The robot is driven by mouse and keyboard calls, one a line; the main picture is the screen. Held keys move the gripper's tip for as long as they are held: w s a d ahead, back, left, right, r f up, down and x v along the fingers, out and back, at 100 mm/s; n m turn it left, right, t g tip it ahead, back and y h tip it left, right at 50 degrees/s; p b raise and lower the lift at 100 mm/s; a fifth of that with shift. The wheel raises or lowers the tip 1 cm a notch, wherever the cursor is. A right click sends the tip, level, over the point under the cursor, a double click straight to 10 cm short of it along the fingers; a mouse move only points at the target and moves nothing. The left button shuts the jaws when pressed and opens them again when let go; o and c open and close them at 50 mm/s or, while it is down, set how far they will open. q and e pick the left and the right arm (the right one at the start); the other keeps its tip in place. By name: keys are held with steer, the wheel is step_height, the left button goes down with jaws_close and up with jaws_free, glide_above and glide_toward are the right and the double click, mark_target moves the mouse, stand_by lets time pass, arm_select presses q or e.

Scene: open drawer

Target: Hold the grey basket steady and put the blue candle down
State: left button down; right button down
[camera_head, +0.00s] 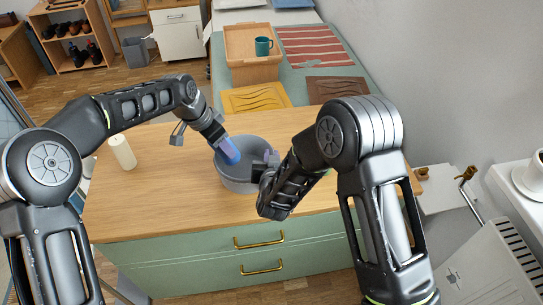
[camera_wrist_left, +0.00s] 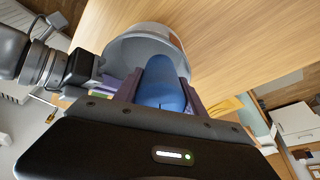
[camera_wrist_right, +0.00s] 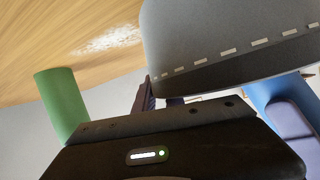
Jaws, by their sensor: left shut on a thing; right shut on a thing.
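The grey basket (camera_head: 238,182) stands on the wooden counter top; it also shows in the left wrist view (camera_wrist_left: 125,48) and the right wrist view (camera_wrist_right: 215,45). My left gripper (camera_head: 225,143) is shut on the blue candle (camera_head: 232,153), which fills the space between the fingers in the left wrist view (camera_wrist_left: 163,85). The candle's lower end is over or inside the basket's opening; I cannot tell whether it touches the bottom. My right gripper (camera_head: 268,163) is shut on the basket's right side wall.
A cream candle (camera_head: 122,152) stands at the counter's left. A green candle (camera_wrist_right: 60,105) shows beside my right gripper in the right wrist view. Behind the counter are a yellow mat (camera_head: 255,98), a brown mat (camera_head: 337,89) and a wooden box (camera_head: 255,72) with a teal mug (camera_head: 264,46).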

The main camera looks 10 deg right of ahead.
steer(key=shift+f, duration=0.1)
arm_select(q)
steer(key=c, duration=0.6)
jaws_free()
arm_select(e)
steer(key=shift+s, duration=0.1)
steer(key=shift+f, duration=0.1)
arm_select(q)
steer(key=v, duration=1.2)
arm_select(e)
steer(key=c, duration=1.6)
jaws_free()
steer(key=shift+o, duration=1.3)
